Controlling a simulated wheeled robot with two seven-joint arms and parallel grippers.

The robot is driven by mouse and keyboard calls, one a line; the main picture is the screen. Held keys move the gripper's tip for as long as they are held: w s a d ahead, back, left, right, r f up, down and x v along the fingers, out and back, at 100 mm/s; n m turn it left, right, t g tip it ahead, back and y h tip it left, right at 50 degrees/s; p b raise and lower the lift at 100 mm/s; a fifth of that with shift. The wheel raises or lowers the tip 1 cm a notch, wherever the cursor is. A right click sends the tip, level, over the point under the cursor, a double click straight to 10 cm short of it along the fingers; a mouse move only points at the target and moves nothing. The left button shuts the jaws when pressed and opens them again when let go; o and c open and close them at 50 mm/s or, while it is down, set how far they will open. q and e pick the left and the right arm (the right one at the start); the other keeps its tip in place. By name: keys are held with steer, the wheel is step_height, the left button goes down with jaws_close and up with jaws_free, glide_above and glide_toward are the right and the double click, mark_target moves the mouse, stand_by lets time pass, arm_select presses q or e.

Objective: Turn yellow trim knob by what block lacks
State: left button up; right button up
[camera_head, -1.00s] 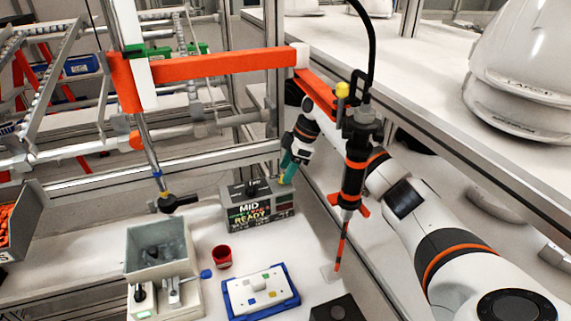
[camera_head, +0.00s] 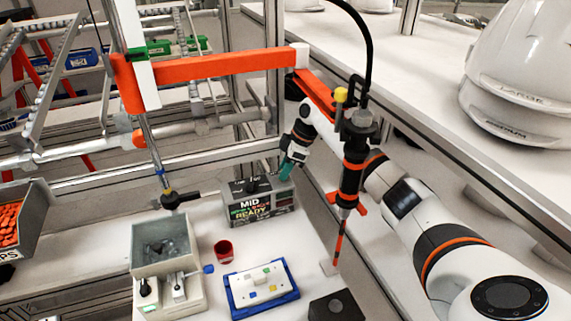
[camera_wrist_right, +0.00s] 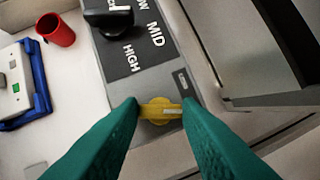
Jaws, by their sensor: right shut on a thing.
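The yellow trim knob (camera_wrist_right: 160,113) sits on the grey top of the control box. My right gripper (camera_wrist_right: 161,106) is shut on its bar, one green finger at each end. A pale line on the bar lies nearly across the picture. In the head view my right gripper (camera_head: 288,165) is at the right end of the box (camera_head: 258,206), whose front reads MID and READY; the knob is hidden there. A white block (camera_head: 262,284) with several coloured squares lies in a blue tray (camera_head: 236,305). My left gripper is not in view.
A black selector knob (camera_wrist_right: 108,18) stands beside LOW, MID and HIGH labels. A screwdriver-like tool (camera_head: 350,180) hangs at the right. White helmet shells (camera_head: 520,75) sit on the shelf.

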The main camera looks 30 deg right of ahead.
steer(key=m+p, duration=0.3)
steer(key=shift+s+a+r+t+h, duration=0.15)
steer(key=shift+r+t+h, duration=0.1)
steer(key=shift+t+h, duration=0.15)
steer(key=shift+f+m+p, duration=0.2)
steer(key=shift+m+p, duration=0.1)
steer(key=shift+p, duration=0.1)
steer(key=o, duration=1)
